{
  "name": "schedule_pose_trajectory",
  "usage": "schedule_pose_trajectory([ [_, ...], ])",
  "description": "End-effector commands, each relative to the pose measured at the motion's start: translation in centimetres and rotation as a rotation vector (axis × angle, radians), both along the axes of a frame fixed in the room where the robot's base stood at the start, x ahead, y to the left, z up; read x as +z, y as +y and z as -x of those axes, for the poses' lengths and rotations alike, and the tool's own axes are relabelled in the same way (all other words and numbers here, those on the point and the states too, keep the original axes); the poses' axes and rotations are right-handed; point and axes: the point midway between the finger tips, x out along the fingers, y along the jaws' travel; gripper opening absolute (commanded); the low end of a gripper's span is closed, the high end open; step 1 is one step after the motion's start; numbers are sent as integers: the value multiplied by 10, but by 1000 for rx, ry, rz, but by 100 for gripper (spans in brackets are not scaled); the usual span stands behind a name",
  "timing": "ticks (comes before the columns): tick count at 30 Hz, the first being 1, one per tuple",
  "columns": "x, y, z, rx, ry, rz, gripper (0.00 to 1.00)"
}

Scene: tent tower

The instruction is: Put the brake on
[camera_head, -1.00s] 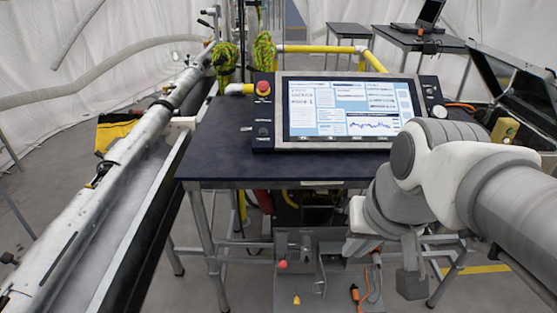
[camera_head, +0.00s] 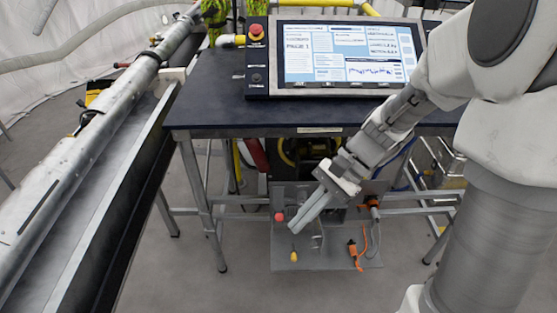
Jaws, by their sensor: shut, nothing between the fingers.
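A low grey control box (camera_head: 285,198) stands under the front of the table. It carries a lever with a red ball knob (camera_head: 279,217) and a yellow knob (camera_head: 293,256) lower down. I cannot tell from the picture which of these is the brake. My gripper (camera_head: 300,228) is shut and empty, its fingers pointing down and left, in front of the box. In the picture its tips are just right of the red knob and above the yellow knob. I cannot tell whether they touch anything. My gripper hides part of the box's middle.
The dark table (camera_head: 220,100) bears a control screen (camera_head: 345,55) with a red emergency button (camera_head: 256,31). Orange plugs and cables (camera_head: 355,252) are at the box's right. A long metal tube (camera_head: 70,150) runs along the left. The grey floor in front is clear.

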Motion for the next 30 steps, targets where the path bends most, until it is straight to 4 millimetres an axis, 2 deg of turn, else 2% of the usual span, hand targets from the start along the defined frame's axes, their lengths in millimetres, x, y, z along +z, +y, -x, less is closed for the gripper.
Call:
schedule_pose_trajectory([
  [1,-15,2,-4,-32,49,-36,0],
  [16,-102,16,-49,-351,473,-388,0],
  [30,-195,7,-94,-650,847,-762,0],
])
